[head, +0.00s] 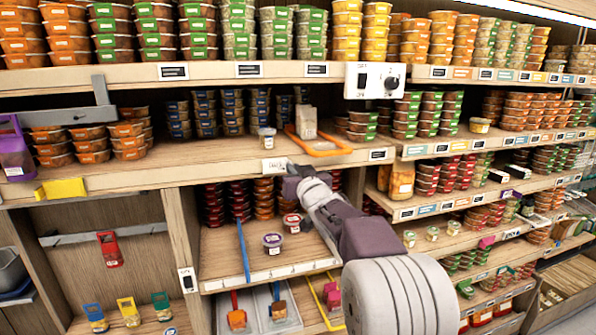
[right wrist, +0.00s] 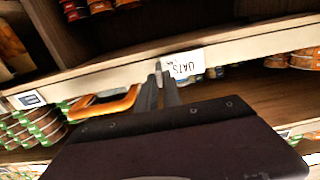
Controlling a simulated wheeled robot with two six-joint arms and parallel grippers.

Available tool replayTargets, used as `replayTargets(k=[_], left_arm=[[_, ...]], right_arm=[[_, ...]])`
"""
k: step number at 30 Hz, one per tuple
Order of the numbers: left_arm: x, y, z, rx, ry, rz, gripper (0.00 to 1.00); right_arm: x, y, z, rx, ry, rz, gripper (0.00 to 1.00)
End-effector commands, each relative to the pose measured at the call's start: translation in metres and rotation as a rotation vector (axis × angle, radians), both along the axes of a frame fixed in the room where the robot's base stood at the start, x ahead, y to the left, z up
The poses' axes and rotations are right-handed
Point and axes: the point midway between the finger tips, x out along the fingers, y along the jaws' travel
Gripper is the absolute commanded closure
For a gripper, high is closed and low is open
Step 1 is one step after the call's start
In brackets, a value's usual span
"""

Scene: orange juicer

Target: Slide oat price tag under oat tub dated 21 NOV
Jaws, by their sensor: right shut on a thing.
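The oat price tag (head: 272,167) is a small white card at the front edge of the middle shelf. In the right wrist view the tag (right wrist: 183,65) appears upside down and reads "OATS". My right gripper (head: 286,175) is at the tag's right edge and shut on it; its narrow fingers (right wrist: 163,78) show beside the lettering. A small tub with a pale lid (head: 267,138) stands on the shelf just behind the tag, apart from it. Its date is too small to read, so I cannot tell whether it is the 21 NOV one. My left gripper is not in view.
An orange-handled tool (head: 318,146) and a beige block (head: 306,122) are right of the tub; the orange handle (right wrist: 105,103) is close to my fingers. Stacked tubs fill the shelf's back. Purple-lidded (head: 272,243) and red-lidded (head: 292,222) tubs stand below. Bare shelf (head: 215,158) lies left.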

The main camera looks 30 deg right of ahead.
Motion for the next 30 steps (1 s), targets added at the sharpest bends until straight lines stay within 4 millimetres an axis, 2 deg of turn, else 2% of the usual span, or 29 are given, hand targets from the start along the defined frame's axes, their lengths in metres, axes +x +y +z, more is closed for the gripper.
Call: replayTargets(k=[4,6,7,17,22,27,30], left_arm=[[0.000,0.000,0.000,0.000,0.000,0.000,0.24],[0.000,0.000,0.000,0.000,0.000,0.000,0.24],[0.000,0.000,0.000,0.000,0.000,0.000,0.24],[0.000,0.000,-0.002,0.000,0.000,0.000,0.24],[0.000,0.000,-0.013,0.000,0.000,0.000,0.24],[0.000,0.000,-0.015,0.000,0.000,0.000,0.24],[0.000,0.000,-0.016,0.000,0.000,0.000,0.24]], right_arm=[[0.000,0.000,-0.004,0.002,0.010,-0.001,1.00],[0.000,0.000,-0.004,0.001,0.009,-0.001,0.74],[0.000,0.000,-0.004,0.001,0.008,-0.001,0.69],[-0.003,0.001,-0.002,-0.001,0.003,0.000,0.69],[-0.035,0.007,-0.004,-0.002,0.001,-0.002,0.69],[-0.070,0.014,-0.002,0.000,0.002,-0.002,0.69],[-0.082,0.017,-0.002,0.001,0.004,-0.002,0.69]])
